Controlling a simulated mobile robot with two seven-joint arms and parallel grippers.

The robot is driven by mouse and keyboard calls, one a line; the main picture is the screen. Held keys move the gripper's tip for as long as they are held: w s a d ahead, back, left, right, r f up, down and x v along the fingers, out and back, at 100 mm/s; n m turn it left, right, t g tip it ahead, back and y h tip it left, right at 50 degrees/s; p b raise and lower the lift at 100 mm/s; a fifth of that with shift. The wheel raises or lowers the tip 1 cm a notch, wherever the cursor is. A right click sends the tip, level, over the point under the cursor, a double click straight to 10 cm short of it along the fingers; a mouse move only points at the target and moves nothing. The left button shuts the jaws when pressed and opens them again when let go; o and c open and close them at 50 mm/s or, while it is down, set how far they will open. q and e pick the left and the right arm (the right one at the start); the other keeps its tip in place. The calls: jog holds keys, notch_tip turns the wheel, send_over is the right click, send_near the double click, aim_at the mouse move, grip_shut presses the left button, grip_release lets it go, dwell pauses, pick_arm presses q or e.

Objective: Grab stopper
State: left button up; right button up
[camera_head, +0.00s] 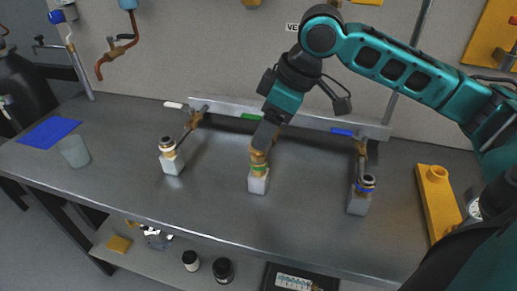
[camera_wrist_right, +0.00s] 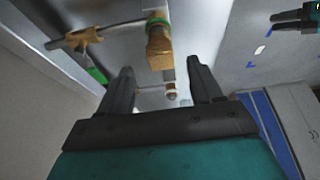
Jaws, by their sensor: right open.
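A brass-coloured piece (camera_head: 259,160), which looks like the stopper, sits upright on the middle small grey housing (camera_head: 258,184), above a green ring. In the right wrist view the brass piece (camera_wrist_right: 160,50) shows just beyond and between the fingertips, with the green ring at its far end. My right gripper (camera_head: 264,138) comes down from above onto the top of the brass piece. In the right wrist view its two fingers (camera_wrist_right: 159,72) stand apart with a gap between them. A dark pronged shape at the upper right there may be my left gripper (camera_wrist_right: 288,20); its jaws are unclear.
Similar housings stand to the left (camera_head: 172,162) and right (camera_head: 358,203), the right one with a blue ring. A metal rail (camera_head: 310,118) runs behind them. A yellow block (camera_head: 437,205) lies at the right, a clear cup (camera_head: 73,151) and blue sheet (camera_head: 48,132) at the left.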

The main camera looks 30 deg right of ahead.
aim_at(259, 153)
jog(key=b+x, duration=0.1)
jog(key=x, duration=0.4)
jog(key=shift+s+f, duration=0.1)
jog(key=shift+s, duration=0.05)
jog(key=c, duration=1.1)
